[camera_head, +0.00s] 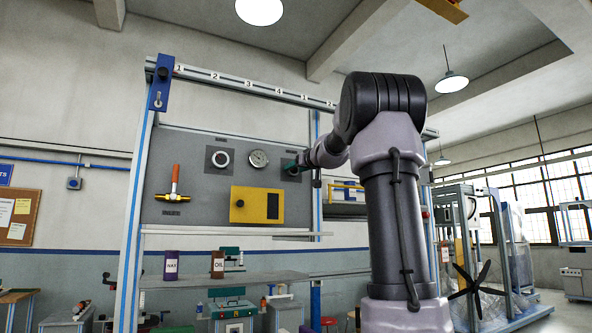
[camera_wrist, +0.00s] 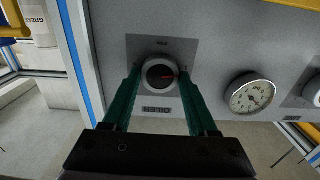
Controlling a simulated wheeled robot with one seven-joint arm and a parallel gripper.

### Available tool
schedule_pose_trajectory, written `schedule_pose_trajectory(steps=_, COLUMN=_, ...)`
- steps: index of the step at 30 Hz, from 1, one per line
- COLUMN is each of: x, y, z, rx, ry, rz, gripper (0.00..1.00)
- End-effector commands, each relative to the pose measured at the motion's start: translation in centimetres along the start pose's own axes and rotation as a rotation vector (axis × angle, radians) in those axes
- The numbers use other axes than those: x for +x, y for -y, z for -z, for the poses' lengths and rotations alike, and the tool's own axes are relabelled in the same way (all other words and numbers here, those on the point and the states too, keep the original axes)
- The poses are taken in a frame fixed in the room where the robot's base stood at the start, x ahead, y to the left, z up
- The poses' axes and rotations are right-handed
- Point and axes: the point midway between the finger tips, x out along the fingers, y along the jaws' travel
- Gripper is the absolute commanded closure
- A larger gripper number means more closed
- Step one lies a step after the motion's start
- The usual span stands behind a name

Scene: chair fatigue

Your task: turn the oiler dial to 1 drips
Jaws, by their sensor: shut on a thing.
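The oiler dial (camera_wrist: 159,74) is a round black knob with a pale rim and a red mark pointing right in the wrist view. It sits on a grey square plate with an upside-down label reading OILER. My gripper (camera_wrist: 160,77) has its two green fingers on either side of the dial, shut on it. In the head view my gripper (camera_head: 291,164) is at the panel, right of the gauge, and mostly covers the dial. The number at the red mark is too small to read.
A round gauge (camera_wrist: 250,96) is beside the dial; in the head view the gauge (camera_head: 259,158) is to its left. Cans (camera_head: 217,265) stand on the shelf below.

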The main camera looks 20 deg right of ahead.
Motion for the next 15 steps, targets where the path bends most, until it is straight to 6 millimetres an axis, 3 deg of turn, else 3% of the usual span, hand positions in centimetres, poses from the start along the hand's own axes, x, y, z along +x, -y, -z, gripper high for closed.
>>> schedule_pose_trajectory(steps=13, x=0.07, y=-0.07, z=-0.35, rx=-0.011, ry=0.006, rz=-0.001, gripper=0.97)
schedule_pose_trajectory(steps=14, x=0.07, y=-0.07, z=-0.34, rx=-0.011, ry=0.006, rz=-0.001, gripper=0.37)
schedule_pose_trajectory(steps=15, x=0.07, y=-0.07, z=-0.33, rx=-0.011, ry=0.006, rz=-0.001, gripper=0.22)
